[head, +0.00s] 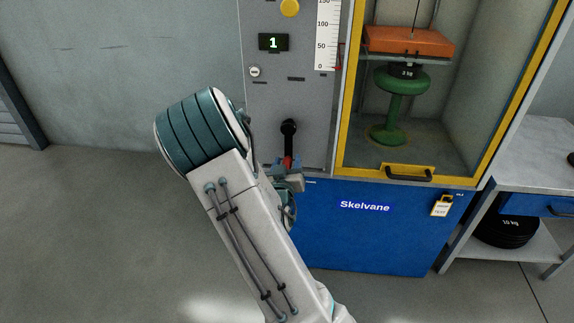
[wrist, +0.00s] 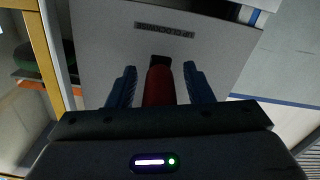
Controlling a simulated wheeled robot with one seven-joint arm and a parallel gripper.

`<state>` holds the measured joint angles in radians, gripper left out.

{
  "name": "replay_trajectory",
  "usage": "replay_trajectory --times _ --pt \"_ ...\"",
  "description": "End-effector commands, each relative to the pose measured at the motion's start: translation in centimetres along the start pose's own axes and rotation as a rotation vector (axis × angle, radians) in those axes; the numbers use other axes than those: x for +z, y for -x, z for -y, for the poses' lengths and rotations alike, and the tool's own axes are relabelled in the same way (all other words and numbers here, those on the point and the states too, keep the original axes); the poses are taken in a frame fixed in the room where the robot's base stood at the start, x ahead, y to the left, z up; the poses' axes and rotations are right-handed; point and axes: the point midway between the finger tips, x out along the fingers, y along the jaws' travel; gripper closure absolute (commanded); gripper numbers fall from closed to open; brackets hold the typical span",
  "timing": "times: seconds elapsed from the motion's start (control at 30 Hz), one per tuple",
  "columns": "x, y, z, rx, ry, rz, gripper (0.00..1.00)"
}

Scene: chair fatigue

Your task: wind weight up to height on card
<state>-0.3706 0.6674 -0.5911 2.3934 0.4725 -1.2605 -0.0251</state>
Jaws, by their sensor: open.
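A black crank (head: 289,130) sits on the grey machine panel, with a red grip at its lower end (head: 288,163). My gripper (head: 287,180) is at that grip. In the wrist view the red grip (wrist: 159,88) stands between the two blue fingers of my gripper (wrist: 160,78), with a gap visible on each side. A vertical scale (head: 326,35) has a red mark near 0. No height card is readable.
A display (head: 273,42) reads 1, below a yellow button (head: 290,7). The cabinet's yellow frame (head: 350,110) stands right of the crank. A yellow padlock with a tag (head: 441,206) hangs on the blue base (head: 380,238). Black weights (head: 508,231) lie on a shelf at right.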

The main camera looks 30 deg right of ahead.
Motion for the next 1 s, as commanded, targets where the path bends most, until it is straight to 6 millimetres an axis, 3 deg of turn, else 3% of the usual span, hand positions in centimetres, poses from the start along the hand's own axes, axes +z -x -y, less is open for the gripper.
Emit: replay_trajectory --times 0.3,0.47,0.5,1.0 --pt "0.0 -0.3 0.0 0.0 0.0 0.001 0.54" --pt "0.0 -0.2 0.0 0.0 0.0 0.001 0.98" --pt "0.0 -0.2 0.0 0.0 0.001 0.001 1.0" --pt "-0.2 -0.9 1.2 -0.005 -0.052 0.0 1.0"
